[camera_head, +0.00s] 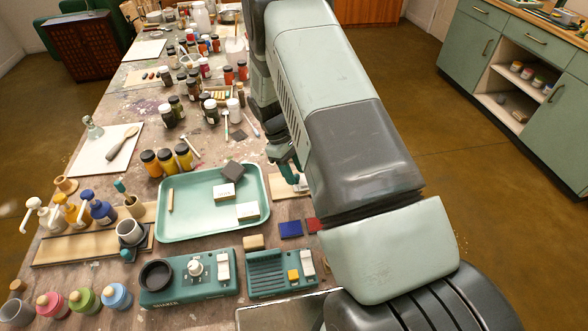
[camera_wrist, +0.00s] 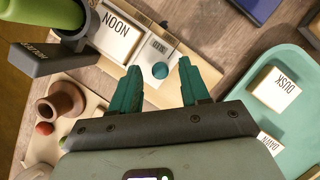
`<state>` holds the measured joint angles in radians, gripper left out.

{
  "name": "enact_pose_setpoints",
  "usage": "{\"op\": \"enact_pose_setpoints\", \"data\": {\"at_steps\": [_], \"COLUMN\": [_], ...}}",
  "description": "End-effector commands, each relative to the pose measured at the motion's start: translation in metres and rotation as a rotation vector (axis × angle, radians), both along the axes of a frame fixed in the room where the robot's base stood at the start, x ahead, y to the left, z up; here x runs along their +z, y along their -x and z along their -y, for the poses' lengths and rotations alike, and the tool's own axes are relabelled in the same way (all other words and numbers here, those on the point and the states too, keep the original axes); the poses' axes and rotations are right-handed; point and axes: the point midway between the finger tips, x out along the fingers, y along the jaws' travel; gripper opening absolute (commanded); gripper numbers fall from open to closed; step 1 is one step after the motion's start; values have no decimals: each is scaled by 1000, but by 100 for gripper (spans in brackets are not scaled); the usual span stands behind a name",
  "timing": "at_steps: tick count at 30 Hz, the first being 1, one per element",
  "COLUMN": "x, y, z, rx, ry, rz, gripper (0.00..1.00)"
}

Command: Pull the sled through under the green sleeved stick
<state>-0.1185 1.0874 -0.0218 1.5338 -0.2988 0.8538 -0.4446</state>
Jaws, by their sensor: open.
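My gripper (camera_wrist: 159,66) is open, with one teal finger on each side of the knob. I cannot tell how far above the board the fingertips are. A white block marked NOON (camera_wrist: 116,36) lies just left of the labelled piece. The green sleeved stick (camera_wrist: 45,12) is at the upper left, with a dark holder and a dark labelled block beside it. In the head view my arm hides most of this area.
A mint tray (camera_head: 160,236) holds white blocks, among them DUSK (camera_wrist: 275,90). A brown spool-like piece (camera_wrist: 66,98) stands at the left in the wrist view. Yellow-labelled jars (camera_head: 168,160) stand behind the tray, and a teal shaker unit (camera_head: 185,291) in front.

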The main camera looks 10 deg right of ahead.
Motion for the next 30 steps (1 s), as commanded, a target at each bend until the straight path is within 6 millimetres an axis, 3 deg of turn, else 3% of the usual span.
{"op": "enact_pose_setpoints", "data": {"at_steps": [2,11,22,30], "x": [0,0,1,1], "y": [0,0,0,-1], "z": [0,0,3,33], "rx": [0,0,0,-1], "ry": [0,0,0,1], "rz": [0,0,0,3], "gripper": [46,0,0,0]}}
